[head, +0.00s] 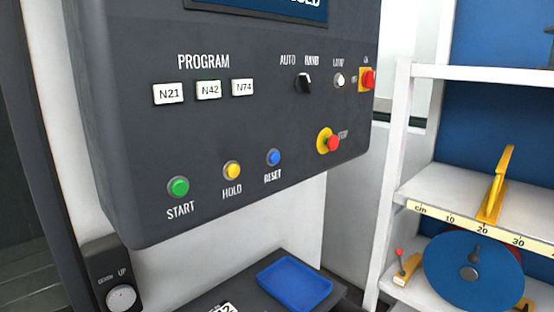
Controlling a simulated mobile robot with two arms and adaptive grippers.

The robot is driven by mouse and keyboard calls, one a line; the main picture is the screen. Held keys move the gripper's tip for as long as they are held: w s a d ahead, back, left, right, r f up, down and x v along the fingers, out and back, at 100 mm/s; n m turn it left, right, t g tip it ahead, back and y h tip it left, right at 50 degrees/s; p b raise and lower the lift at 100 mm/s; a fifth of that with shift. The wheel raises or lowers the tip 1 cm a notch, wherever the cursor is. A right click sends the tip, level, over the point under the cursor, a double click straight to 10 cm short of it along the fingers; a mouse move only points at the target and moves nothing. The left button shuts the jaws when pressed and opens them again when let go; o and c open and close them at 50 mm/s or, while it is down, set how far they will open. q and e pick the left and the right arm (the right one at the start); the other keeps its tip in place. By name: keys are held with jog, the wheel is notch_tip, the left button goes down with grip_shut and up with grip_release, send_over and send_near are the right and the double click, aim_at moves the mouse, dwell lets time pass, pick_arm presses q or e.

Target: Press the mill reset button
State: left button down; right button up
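The blue reset button (273,157) sits on the lower part of the dark control panel (240,125), above its RESET label. It is right of the yellow HOLD button (232,170) and the green START button (178,187). The red STOP button (333,143) on its yellow base is to its right and a little higher. Neither of my grippers shows in the head view, and nothing covers the reset button.
A blue tray (294,283) lies on a dark surface below the panel. A white shelf (440,200) at the right holds a yellow upright part (496,188) and a blue disc (474,274). A knob box (112,277) is at lower left. Space before the panel looks clear.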

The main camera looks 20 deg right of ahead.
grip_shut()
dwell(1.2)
